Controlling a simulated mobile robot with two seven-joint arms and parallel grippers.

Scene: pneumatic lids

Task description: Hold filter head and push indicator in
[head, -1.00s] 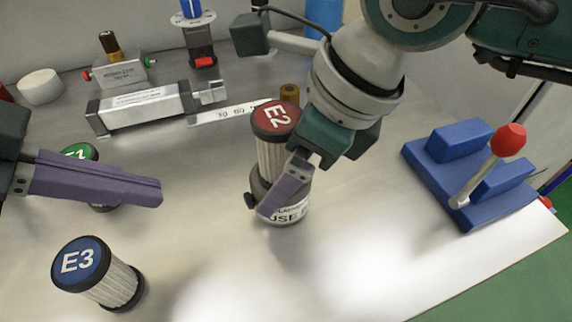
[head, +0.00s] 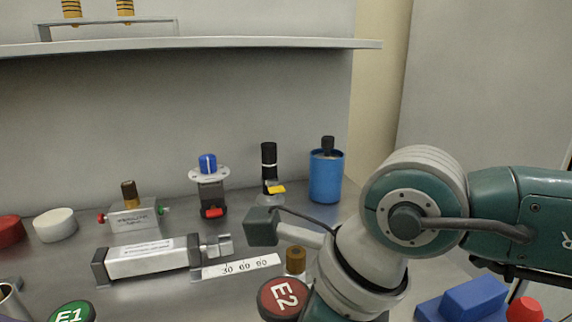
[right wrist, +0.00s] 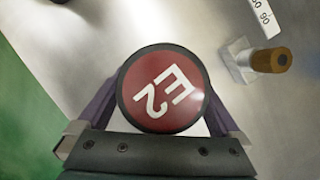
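The E2 filter shows its red cap (head: 281,298) at the bottom edge of the head view; its body and grey head are out of frame. In the right wrist view the E2 cap (right wrist: 165,88) sits between the purple fingers of my right gripper (right wrist: 162,95). The fingers close in on both sides of the filter, and their tips are hidden behind the cap. The indicator is not visible now. The green E1 cap (head: 70,312) is partly cut off at the bottom left.
Behind stand a silver cylinder (head: 148,258), a scale strip (head: 242,266), a brass-topped fitting (head: 295,262), a valve block (head: 134,217), a blue-knobbed regulator (head: 210,190) and a blue canister (head: 325,178). A blue block with a red knob (head: 524,310) is at right. A shelf (head: 200,45) overhangs.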

